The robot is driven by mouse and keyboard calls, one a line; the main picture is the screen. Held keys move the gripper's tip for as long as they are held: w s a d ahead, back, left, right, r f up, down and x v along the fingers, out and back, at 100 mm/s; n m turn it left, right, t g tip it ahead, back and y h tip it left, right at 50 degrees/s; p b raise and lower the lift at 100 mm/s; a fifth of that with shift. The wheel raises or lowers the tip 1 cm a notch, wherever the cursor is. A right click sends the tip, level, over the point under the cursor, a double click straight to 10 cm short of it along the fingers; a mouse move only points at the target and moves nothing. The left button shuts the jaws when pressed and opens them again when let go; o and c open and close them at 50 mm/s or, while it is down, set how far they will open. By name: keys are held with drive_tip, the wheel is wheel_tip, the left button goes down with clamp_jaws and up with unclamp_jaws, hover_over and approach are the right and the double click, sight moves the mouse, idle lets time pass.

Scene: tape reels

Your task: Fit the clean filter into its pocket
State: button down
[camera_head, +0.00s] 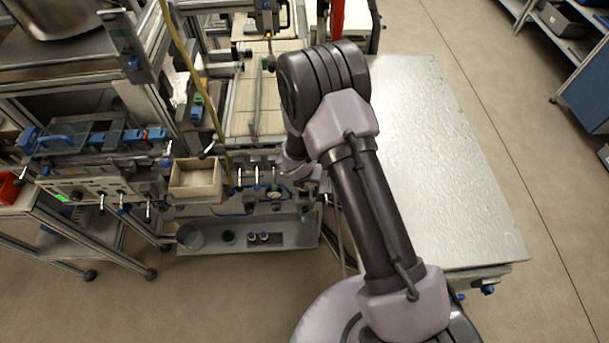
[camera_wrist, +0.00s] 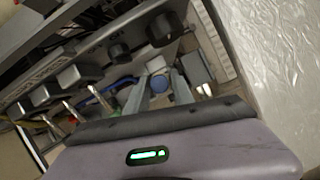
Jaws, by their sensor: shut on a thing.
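My gripper (camera_wrist: 159,79) shows in the wrist view, its two grey fingers reaching up toward the machine's front panel. It is shut on a small pale piece with a round blue part (camera_wrist: 158,84), which appears to be the clean filter. Its shape is small and partly hidden between the fingers. In the head view my arm comes down over the machine's front, and the gripper and held piece are hidden behind it. I cannot make out the filter's pocket in either view.
The front panel (camera_wrist: 90,72) has dark knobs and metal levers close to my gripper. A shiny metal table (camera_head: 440,170) stands right of my arm. An open beige box (camera_head: 195,180) sits at the machine's front left. A lower shelf (camera_head: 290,236) holds small containers.

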sight(304, 190)
drive_tip(key=shift+f+b, duration=1.4)
drive_tip(key=shift+f, duration=0.9)
drive_tip(key=shift+s+f+b, duration=0.2)
drive_tip(key=shift+f+b, duration=1.5)
drive_tip(key=shift+f, duration=0.1)
drive_tip(key=c, duration=1)
unclamp_jaws()
drive_tip(key=shift+w, duration=0.15)
drive_tip(key=shift+r, duration=0.1)
drive_tip(key=shift+r, duration=0.2)
drive_tip(key=p+v, duration=0.5)
drive_tip(key=v, duration=1.2)
drive_tip(key=shift+s+a+f, duration=0.1)
drive_tip(key=shift+s, duration=0.1)
